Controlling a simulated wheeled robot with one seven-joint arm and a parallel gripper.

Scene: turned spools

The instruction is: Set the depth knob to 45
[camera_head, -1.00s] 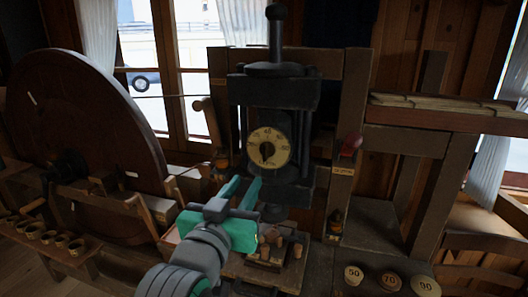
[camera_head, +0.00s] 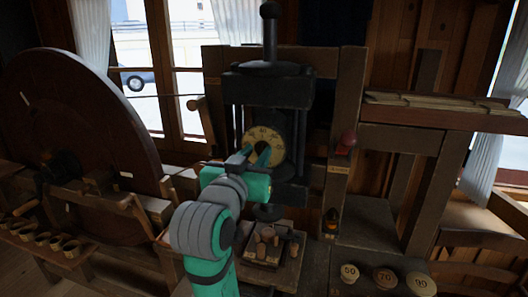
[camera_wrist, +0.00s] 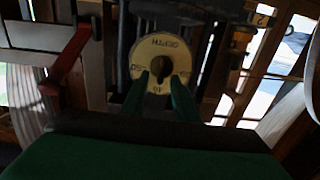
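The depth knob's round cream dial (camera_head: 250,137) is on the front of the dark press in the head view, partly covered by my gripper. In the wrist view the dial (camera_wrist: 177,47) shows upside down with its DEPTH lettering at the top. The dark knob (camera_wrist: 158,63) stands at its centre. My gripper (camera_head: 255,154) is right in front of the dial. In the wrist view its two green fingers (camera_wrist: 161,80) are apart, one on each side of the knob's lower part. I cannot tell whether they touch it. The knob's setting is too small to read surely.
A red handle (camera_head: 347,140) is on the post right of the dial. Below the gripper, a wooden tray (camera_head: 290,268) holds several small spools. Round weights marked 50 (camera_head: 349,272), 70 (camera_head: 384,277) and 90 (camera_head: 420,284) stand at the lower right. A large wheel (camera_head: 75,130) is at the left.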

